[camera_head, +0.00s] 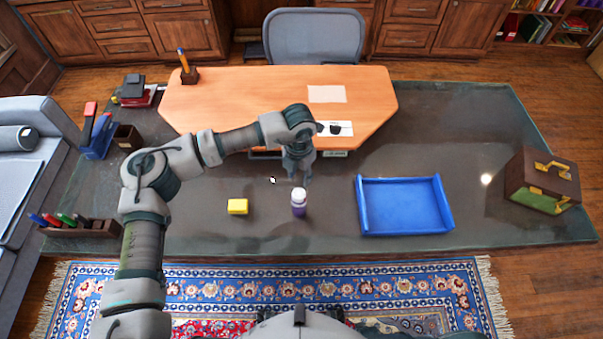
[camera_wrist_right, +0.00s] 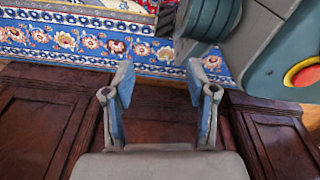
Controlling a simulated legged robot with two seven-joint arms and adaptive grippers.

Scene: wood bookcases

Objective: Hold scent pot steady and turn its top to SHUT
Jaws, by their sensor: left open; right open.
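The scent pot (camera_head: 299,203) is a small purple pot with a white top, standing upright on the dark desk top (camera_head: 210,225). My left gripper (camera_head: 299,178) is open and points down just behind the pot, apart from it as far as I can see. The marking on the pot's top is too small to read. My right gripper (camera_wrist_right: 160,105) shows in the right wrist view, open and empty, with dark wood panels and the rug beyond it. It does not show in the head view.
A yellow block (camera_head: 237,206) lies left of the pot. A blue tray (camera_head: 405,232) is to its right, and a brown case (camera_head: 541,180) stands farther right. A pen holder (camera_head: 80,229) is at the left. A patterned rug (camera_head: 270,285) lies in front.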

